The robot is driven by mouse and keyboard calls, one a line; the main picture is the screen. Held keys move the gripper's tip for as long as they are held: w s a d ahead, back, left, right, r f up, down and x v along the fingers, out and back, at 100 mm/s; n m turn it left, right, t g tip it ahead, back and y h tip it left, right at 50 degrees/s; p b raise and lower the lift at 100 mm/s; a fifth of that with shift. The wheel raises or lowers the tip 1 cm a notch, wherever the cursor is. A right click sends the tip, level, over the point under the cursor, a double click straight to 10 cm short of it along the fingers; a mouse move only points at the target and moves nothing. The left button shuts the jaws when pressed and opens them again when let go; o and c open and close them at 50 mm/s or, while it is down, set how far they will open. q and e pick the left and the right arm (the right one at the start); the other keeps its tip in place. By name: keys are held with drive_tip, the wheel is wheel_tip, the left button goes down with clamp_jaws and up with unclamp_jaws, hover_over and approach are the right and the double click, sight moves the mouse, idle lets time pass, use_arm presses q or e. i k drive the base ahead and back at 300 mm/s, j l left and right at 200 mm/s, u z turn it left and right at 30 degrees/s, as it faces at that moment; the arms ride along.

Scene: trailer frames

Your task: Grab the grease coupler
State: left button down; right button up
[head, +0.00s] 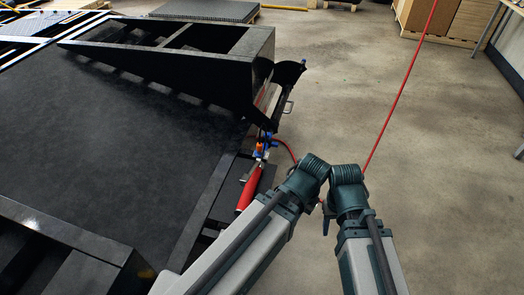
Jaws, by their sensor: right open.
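A red-handled tool (250,187), which looks like a grease gun, lies along the right edge of the black trailer frame. Blue and orange fittings (262,148) sit at its upper end. A thin red hose (284,142) curves from there to the right and passes behind my left arm. I cannot make out the grease coupler itself. My right gripper (328,216) shows only as a small dark part between my two arms, open, low beside the frame's edge. Most of it is hidden by my arms. My left gripper is hidden behind my left arm.
The black trailer deck (140,130) fills the left, with a black ramp-like part (190,65) raised on it. A taut red hose (402,90) crosses the right side. Concrete floor (460,170) at right is clear.

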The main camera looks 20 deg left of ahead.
sight(259, 146)
drive_tip(key=i+l+u, duration=0.1)
drive_tip(key=i+l, duration=0.3)
drive_tip(key=i+l+u, duration=0.1)
drive_tip(key=i+l, duration=0.25)
drive_tip(key=l, duration=0.15)
drive_tip(key=i+l+u, duration=0.1)
drive_tip(key=i+l, duration=0.25)
drive_tip(key=l, duration=0.1)
